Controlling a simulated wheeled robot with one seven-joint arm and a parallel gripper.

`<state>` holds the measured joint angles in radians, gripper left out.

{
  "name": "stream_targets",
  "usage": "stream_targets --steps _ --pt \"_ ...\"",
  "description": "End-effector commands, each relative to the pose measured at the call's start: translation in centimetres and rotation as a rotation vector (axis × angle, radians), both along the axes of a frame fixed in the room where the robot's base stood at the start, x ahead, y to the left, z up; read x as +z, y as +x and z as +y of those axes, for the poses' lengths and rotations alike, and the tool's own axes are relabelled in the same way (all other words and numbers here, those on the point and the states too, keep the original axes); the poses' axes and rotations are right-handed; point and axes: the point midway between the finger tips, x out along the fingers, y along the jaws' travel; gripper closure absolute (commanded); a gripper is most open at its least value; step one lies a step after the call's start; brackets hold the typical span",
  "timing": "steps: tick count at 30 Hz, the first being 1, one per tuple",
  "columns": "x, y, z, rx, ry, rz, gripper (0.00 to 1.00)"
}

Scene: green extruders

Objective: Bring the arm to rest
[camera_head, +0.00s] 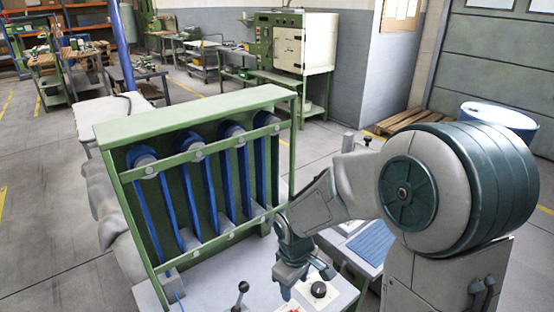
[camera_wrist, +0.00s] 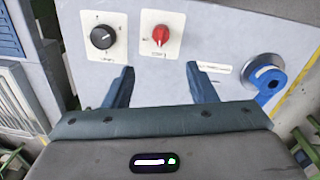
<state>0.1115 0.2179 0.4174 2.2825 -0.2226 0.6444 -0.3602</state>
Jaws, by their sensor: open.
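My gripper (camera_head: 291,279) is in front of the green rack in the head view, low over the light control panel. In the wrist view my gripper (camera_wrist: 160,83) is open, its two blue-grey fingers apart with nothing between them. Beyond the fingers, the panel (camera_wrist: 222,40) carries a black rotary knob (camera_wrist: 103,37) and a red rotary knob (camera_wrist: 160,35). Both knobs are apart from the fingers. My arm is bent, reaching from the right side of the head view. Whether the fingers touch the panel cannot be told.
A green-framed rack (camera_head: 190,118) with blue bands stands close left of my gripper. A black-knobbed lever (camera_head: 242,287) rises from the panel. A blue round part (camera_wrist: 264,77) sits at the panel's right. Pallets (camera_head: 405,121) and a blue drum (camera_head: 498,116) stand behind my arm.

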Motion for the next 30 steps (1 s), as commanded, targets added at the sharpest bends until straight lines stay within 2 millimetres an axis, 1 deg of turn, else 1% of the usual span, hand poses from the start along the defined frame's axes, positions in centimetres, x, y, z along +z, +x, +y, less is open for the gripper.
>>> stream_targets --steps 2,5,8,12,18,21,24,27,30 --pt "0.8 -0.2 -0.5 -0.025 -0.008 -0.013 0.49" --pt "2.5 -0.8 -1.6 -0.095 -0.021 -0.039 0.49" --pt "4.8 -2.0 -3.1 -0.197 -0.031 -0.076 0.49" --pt "7.9 -4.1 -5.1 -0.355 -0.023 -0.129 0.49" --pt "11.5 -7.7 -7.2 -0.572 0.035 -0.195 0.49" --pt "12.8 -9.4 -7.8 -0.666 0.078 -0.22 0.49" --pt "13.7 -10.9 -8.3 -0.737 0.118 -0.235 0.49" --pt "14.1 -11.8 -8.6 -0.785 0.147 -0.241 0.49" --pt "14.3 -12.3 -8.7 -0.807 0.163 -0.244 0.49"
